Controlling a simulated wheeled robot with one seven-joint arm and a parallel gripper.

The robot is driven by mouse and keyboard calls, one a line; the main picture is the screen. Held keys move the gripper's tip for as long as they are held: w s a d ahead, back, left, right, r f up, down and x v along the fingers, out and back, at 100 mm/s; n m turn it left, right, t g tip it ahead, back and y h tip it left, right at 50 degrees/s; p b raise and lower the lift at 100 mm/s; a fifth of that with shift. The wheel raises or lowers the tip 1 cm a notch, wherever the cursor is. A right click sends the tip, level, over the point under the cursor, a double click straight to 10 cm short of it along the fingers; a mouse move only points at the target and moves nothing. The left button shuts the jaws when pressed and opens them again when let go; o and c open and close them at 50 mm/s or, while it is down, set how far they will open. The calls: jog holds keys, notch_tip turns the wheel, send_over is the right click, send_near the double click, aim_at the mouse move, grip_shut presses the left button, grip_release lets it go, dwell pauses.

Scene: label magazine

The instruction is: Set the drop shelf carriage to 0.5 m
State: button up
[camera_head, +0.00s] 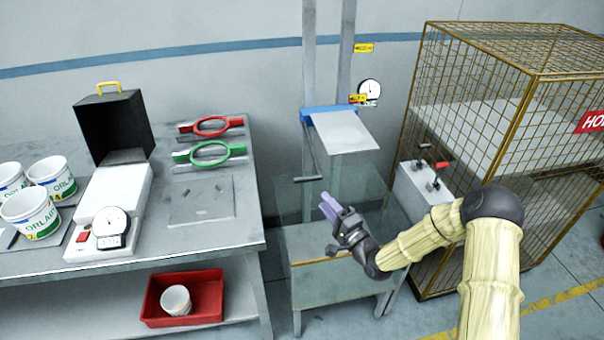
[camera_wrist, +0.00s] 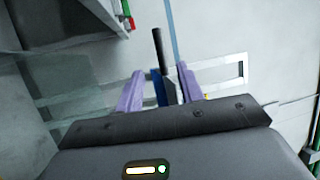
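The drop shelf carriage is a blue bar (camera_head: 318,112) with a white sloping plate (camera_head: 345,132), set on two grey uprights (camera_head: 309,60). A crank arm hangs below its left side and ends in a black handle (camera_head: 307,179). My gripper (camera_head: 329,207), with purple fingers, is just below and right of this handle in the head view. In the wrist view, the fingers of my gripper (camera_wrist: 160,72) are apart, and the black handle (camera_wrist: 160,50) shows upright between and beyond their tips. No contact is visible. A round dial (camera_head: 369,89) is beside the right upright; its reading is too small to tell.
A clear-walled bin (camera_head: 340,290) stands below the carriage. A grey bench (camera_head: 225,235) with a scale (camera_head: 98,237) and white tubs (camera_head: 52,178) is left. A wire cage (camera_head: 545,65) and a lever box (camera_head: 420,190) are right.

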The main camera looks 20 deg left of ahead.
jog(key=p+x, duration=0.2)
jog(key=x, duration=1)
jog(key=shift+w+a+p, duration=0.15)
jog(key=shift+a+p, duration=0.25)
jog(key=shift+r, duration=0.1)
jog(key=shift+c, duration=0.2)
grip_shut()
